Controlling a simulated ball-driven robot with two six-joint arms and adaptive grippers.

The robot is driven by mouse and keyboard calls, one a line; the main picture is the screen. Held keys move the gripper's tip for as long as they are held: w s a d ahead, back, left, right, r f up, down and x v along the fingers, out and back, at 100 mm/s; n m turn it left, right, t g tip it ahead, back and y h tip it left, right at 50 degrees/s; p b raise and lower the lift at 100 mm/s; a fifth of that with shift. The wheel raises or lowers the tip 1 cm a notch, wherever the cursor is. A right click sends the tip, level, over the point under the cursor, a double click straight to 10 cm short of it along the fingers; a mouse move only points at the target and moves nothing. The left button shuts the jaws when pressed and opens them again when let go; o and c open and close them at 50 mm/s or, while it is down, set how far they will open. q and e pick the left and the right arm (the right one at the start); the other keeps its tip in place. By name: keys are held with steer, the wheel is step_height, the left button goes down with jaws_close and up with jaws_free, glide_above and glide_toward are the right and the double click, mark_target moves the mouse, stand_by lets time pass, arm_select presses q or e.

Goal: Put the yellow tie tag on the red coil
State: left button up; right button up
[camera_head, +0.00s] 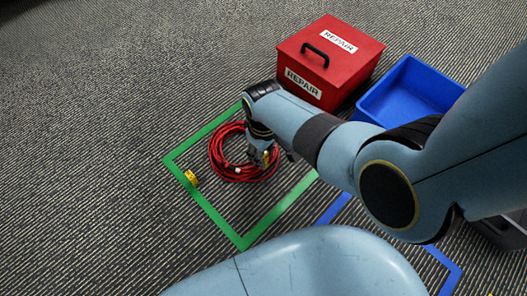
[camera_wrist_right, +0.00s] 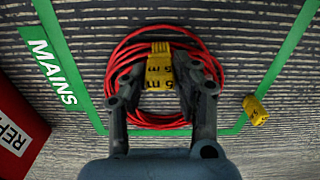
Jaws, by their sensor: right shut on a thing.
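The red coil (camera_head: 226,166) lies on the carpet inside the green tape outline. It also shows in the right wrist view (camera_wrist_right: 127,57), below my fingers. My right gripper (camera_head: 264,158) points down over the coil's right part. In the wrist view its fingers (camera_wrist_right: 163,78) are shut on a yellow tie tag (camera_wrist_right: 160,68) with dark markings. That tag overlaps the coil; I cannot tell whether it touches it. A second yellow tag (camera_head: 191,178) lies at the green tape, left of the coil, and shows in the wrist view (camera_wrist_right: 255,110). My left gripper is not in view.
A red REPAIR box (camera_head: 345,50) with a black handle and a blue bin (camera_head: 370,108) stand behind my right arm. The green tape (camera_head: 213,215) is marked MAINS in the wrist view. Blue tape (camera_head: 335,208) lies to its right. The carpet at left is clear.

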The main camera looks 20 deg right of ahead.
steer(key=o, duration=0.8)
